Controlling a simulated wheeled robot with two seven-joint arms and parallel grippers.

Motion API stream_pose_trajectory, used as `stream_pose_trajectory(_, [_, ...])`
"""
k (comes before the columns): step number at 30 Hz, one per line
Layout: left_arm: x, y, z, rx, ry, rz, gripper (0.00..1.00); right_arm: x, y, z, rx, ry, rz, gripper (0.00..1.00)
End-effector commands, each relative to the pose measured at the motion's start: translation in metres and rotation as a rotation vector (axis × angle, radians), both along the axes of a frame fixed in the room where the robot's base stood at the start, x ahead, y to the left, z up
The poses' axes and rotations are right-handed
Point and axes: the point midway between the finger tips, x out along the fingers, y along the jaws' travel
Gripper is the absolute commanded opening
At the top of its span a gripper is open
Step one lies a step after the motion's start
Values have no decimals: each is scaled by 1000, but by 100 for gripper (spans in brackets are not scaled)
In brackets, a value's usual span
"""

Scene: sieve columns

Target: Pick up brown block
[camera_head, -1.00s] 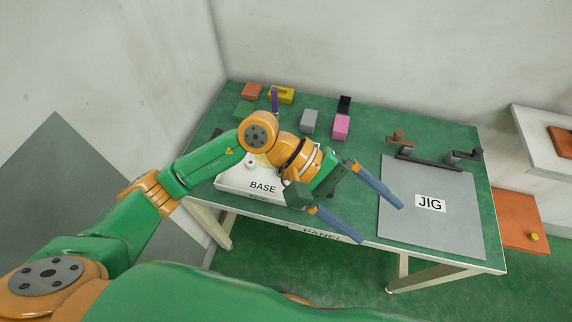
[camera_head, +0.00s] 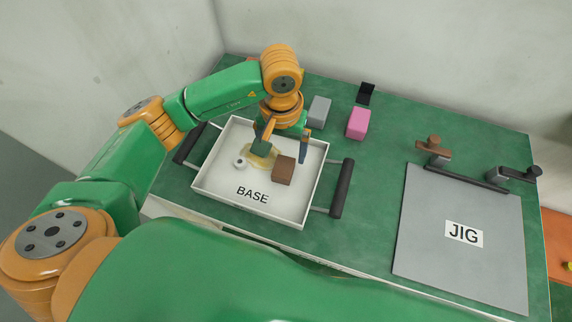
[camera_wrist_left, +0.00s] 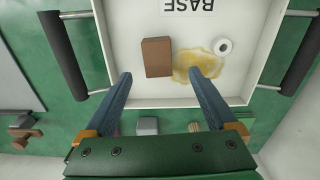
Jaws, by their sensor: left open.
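The brown block (camera_head: 284,169) lies in the white tray marked BASE (camera_head: 213,188), right of a yellowish stain. My left gripper (camera_head: 285,150) is open above the tray, at the far side of the block. In the left wrist view the brown block (camera_wrist_left: 156,57) lies beyond the fingertips, nearer the left finger. Both blue fingers of the left gripper (camera_wrist_left: 161,76) are apart with nothing held between them. My right gripper is in neither view.
Grey (camera_head: 319,111) and pink (camera_head: 358,123) blocks stand behind the tray. The tray has dark side handles (camera_head: 342,188).

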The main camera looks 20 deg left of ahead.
Motion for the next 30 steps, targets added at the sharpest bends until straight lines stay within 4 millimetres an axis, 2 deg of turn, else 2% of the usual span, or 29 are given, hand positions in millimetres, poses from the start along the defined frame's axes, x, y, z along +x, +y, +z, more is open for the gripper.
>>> stream_pose_trajectory(5, [-5,-3,-27,-1,9,0,91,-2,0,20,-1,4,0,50])
stream_pose_trajectory(9, [-4,-4,-52,-2,4,0,91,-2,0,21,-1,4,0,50])
stream_pose_trajectory(16, [-3,-3,-57,-2,0,-2,91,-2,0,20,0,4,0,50])
stream_pose_trajectory(17, [-3,-4,-57,-2,0,-2,86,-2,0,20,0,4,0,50])
stream_pose_trajectory(26, [-3,-3,-56,-2,0,-1,5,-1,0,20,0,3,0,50])
stream_pose_trajectory(27, [-3,-3,-56,-2,0,-1,0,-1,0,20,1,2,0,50])
stream_pose_trajectory(30, [-3,-3,-56,-2,0,-1,0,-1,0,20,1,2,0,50])
